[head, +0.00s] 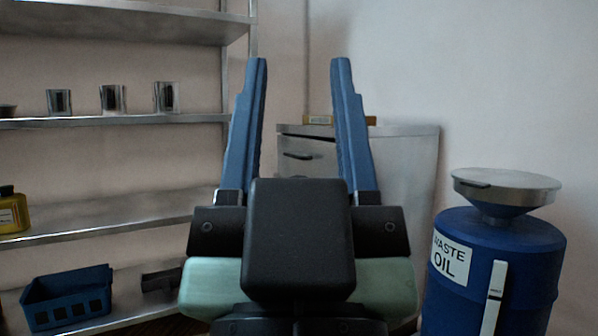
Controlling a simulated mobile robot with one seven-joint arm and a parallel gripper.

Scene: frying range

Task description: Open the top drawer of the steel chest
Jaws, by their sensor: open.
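The steel chest (408,165) stands against the wall, behind my gripper and a little right of centre. Its top drawer (305,154) shows between my fingers with a dark handle near its left side, and it looks closed. The lower front is hidden behind my gripper. My gripper (299,62) is open and empty, with its two blue fingers pointing up and away from me, spread apart. It appears in front of the chest; whether it touches anything cannot be told, but no contact shows.
At right stands a blue waste oil drum (540,260) with a steel funnel (505,188). At left, steel shelves (120,222) hold metal cups (112,98), a yellow bottle (12,212) and a blue basket (66,297).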

